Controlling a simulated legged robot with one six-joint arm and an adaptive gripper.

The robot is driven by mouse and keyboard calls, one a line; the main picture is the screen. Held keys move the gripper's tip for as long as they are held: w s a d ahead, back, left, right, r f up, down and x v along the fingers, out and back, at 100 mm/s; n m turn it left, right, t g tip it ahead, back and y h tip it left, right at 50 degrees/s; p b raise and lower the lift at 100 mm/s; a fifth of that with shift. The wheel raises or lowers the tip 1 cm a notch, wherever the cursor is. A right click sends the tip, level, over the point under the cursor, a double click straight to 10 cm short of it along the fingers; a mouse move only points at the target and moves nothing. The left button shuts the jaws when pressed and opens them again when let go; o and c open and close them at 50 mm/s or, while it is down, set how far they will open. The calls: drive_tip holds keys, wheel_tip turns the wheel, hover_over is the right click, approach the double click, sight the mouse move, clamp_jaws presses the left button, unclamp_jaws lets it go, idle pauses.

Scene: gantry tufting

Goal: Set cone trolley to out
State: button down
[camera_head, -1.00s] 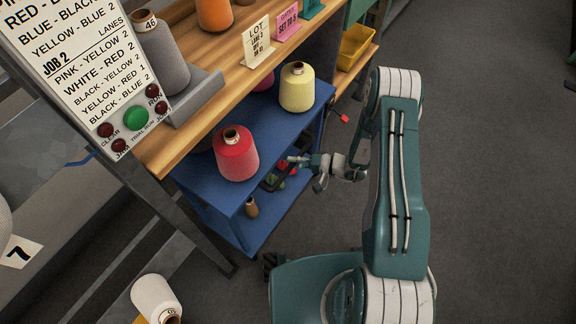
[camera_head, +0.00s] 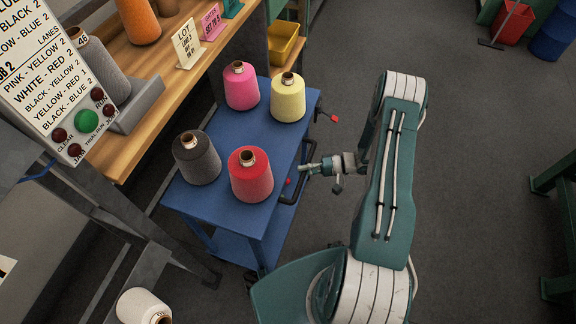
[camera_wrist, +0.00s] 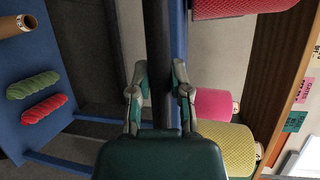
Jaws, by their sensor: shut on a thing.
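The cone trolley (camera_head: 228,205) is a blue two-shelf cart. It stands out in front of the wooden bench, its top fully in sight. A pink cone (camera_head: 241,87), a yellow cone (camera_head: 288,99), a grey cone (camera_head: 197,160) and a red cone (camera_head: 251,178) stand upright on it. My gripper (camera_head: 306,169) is at the trolley's right side, on its black handle (camera_head: 288,199). In the wrist view my gripper (camera_wrist: 159,85) has its fingers on both sides of the dark handle bar (camera_wrist: 157,35). Part of the lower shelf is hidden in the head view.
A white cone (camera_head: 143,307) is at the lower left. A red-tipped lever (camera_head: 333,118) sticks out by the trolley. Open floor lies right of my arm; green legs (camera_head: 560,200) stand at the right edge.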

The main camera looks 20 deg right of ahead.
drive_tip(key=s+d, duration=0.7)
drive_tip(key=d, duration=0.2)
drive_tip(key=shift+s+d+f, duration=0.15)
drive_tip(key=shift+s+f, duration=0.05)
drive_tip(key=shift+s, duration=0.15)
drive_tip(key=c, duration=0.6)
unclamp_jaws()
drive_tip(key=shift+w, duration=0.1)
drive_tip(key=shift+d+r, duration=0.1)
drive_tip(key=shift+d, duration=0.05)
drive_tip(key=v, duration=1.1)
drive_tip(key=shift+d, duration=0.45)
